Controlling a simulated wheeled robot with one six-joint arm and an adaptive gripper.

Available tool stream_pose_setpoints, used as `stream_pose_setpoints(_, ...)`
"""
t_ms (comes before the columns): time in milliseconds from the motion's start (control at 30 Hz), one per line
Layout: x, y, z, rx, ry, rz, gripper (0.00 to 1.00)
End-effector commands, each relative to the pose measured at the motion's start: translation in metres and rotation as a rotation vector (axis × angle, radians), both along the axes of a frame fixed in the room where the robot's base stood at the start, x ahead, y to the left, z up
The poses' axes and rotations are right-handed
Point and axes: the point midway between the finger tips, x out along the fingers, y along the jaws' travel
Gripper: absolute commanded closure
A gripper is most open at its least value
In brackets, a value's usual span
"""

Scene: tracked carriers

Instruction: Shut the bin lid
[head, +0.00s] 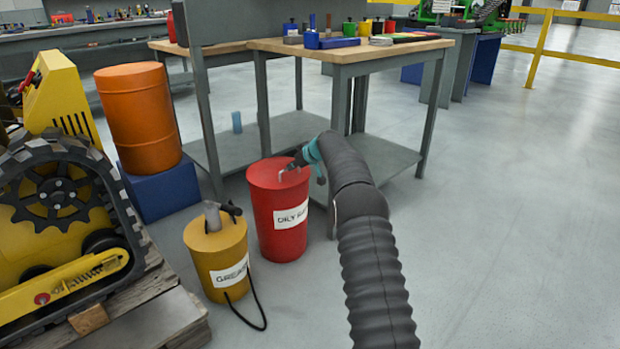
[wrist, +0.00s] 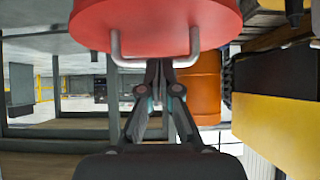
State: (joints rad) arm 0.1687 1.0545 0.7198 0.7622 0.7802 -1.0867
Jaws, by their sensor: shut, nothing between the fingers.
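My gripper (head: 292,167) is over the lid at the handle. In the wrist view my gripper (wrist: 159,66) is shut and empty, its fingertips at the middle of the handle bar; contact is unclear.
A yellow grease drum (head: 215,262) with a black hose stands left of the bin. An orange barrel (head: 138,118) sits on a blue block (head: 160,190) behind it. A workbench (head: 350,55) stands behind my arm. A tracked machine (head: 50,200) is at left. Floor at right is clear.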

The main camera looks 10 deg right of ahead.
Motion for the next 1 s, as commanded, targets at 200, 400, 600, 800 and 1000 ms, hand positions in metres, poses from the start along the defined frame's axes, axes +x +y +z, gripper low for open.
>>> stream_pose_setpoints(200, -0.014, -0.019, 0.014, 0.0, -0.01, -0.012, 1.0)
stream_pose_setpoints(400, -0.033, -0.027, 0.005, 0.001, -0.014, -0.01, 1.0)
stream_pose_setpoints(600, -0.054, -0.038, -0.008, -0.001, -0.014, -0.011, 1.0)
stream_pose_setpoints(800, -0.07, -0.047, -0.019, 0.0, -0.016, -0.01, 1.0)
stream_pose_setpoints(1000, -0.076, -0.05, -0.023, 0.013, -0.01, -0.024, 1.0)
